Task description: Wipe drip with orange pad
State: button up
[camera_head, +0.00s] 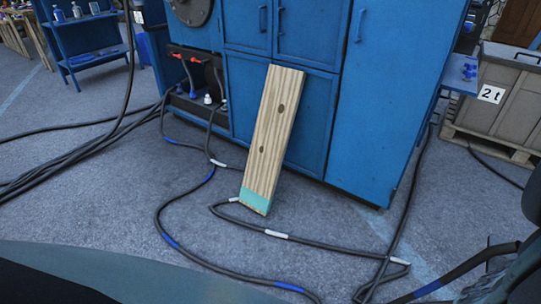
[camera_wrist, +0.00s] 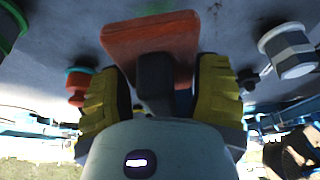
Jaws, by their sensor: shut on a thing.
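The orange pad (camera_wrist: 150,35) shows at the top centre of the wrist view. It has a flat reddish-orange face piece and a dark grip block (camera_wrist: 156,80) under it. My gripper (camera_wrist: 163,78) has its two yellow ribbed fingers on either side of this block and is shut on it. The pad is in front of a grey surface (camera_wrist: 75,35); I cannot tell whether it touches. A small dark mark (camera_wrist: 215,6) is just right of the pad's top; I cannot tell if it is the drip. My gripper and the pad are not seen in the head view.
In the wrist view, a white-and-grey capped fitting (camera_wrist: 288,50) is right of the pad and a red-and-teal fitting (camera_wrist: 79,84) is left. In the head view, a plank (camera_head: 270,140) leans on a blue cabinet (camera_head: 365,100). Black cables (camera_head: 165,215) loop over the floor.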

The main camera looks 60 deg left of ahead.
jog(key=shift+s+f+b, duration=0.2)
jog(key=shift+f+b, duration=0.1)
jog(key=shift+f, duration=0.3)
jog(key=shift+s+f+b, duration=0.15)
jog(key=shift+f+b, duration=0.15)
jog(key=shift+f, duration=0.3)
jog(key=shift+w+f+b, duration=0.1)
jog(key=shift+f+b, duration=0.9)
jog(key=shift+f, duration=0.85)
jog(key=shift+f+b, duration=0.8)
jog(key=shift+f, duration=0.15)
jog(key=shift+w+d+b, duration=0.25)
jog(key=shift+d+b, duration=0.2)
jog(key=shift+d, duration=0.2)
jog(key=shift+w+d+b, duration=0.25)
jog(key=shift+d+b, duration=0.15)
jog(key=shift+d, duration=0.25)
jog(key=shift+w+d+b, duration=0.25)
jog(key=shift+d+b, duration=0.2)
jog(key=shift+d, duration=0.2)
jog(key=shift+a+f, duration=0.1)
jog(key=shift+f, duration=0.05)
jog(key=shift+s+a+p, duration=0.15)
jog(key=shift+s+a, duration=0.05)
jog(key=shift+a, duration=0.4)
jog(key=shift+s+a+p, duration=0.15)
jog(key=shift+a, duration=0.45)
jog(key=shift+s+a+f, duration=0.2)
jog(key=shift+s+a, duration=0.05)
jog(key=shift+a, duration=0.45)
